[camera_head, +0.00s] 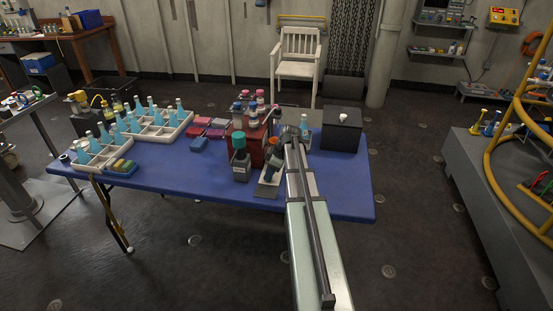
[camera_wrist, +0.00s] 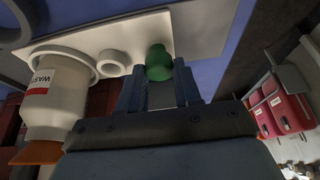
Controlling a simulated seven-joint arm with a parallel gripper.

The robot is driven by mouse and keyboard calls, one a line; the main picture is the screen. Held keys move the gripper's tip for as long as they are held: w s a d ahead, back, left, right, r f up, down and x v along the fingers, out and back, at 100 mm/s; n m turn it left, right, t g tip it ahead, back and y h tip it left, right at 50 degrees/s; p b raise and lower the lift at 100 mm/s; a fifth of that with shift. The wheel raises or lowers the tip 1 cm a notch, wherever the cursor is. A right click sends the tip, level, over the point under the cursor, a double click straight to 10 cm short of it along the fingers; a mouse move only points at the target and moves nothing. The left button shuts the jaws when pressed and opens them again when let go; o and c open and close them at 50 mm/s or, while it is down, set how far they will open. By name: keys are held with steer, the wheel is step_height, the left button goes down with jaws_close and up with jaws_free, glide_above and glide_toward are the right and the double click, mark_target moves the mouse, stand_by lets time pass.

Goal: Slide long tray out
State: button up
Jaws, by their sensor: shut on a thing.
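A flat pale tray (camera_wrist: 198,25) lies at the top of the wrist view, with a green knob (camera_wrist: 158,62) standing on it. My gripper (camera_wrist: 160,90) is shut on the green knob, one finger on each side. In the head view my wrist reaches over the right half of the blue table; the fingers and the knob are hidden there.
On the blue table (camera_head: 190,180) stand a dark box (camera_head: 341,128) at right, a red rack with bottles (camera_head: 246,140), a teal-capped bottle (camera_head: 240,160) and white crates of blue flasks (camera_head: 158,138) at left. The table's front right is bare beside my arm. A white chair (camera_head: 299,55) stands behind.

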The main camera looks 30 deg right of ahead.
steer(key=shift+s+a, duration=2.3)
steer(key=o, duration=0.8)
steer(key=shift+d, duration=0.1)
steer(key=shift+r, duration=0.15)
steer(key=shift+r, duration=3.35)
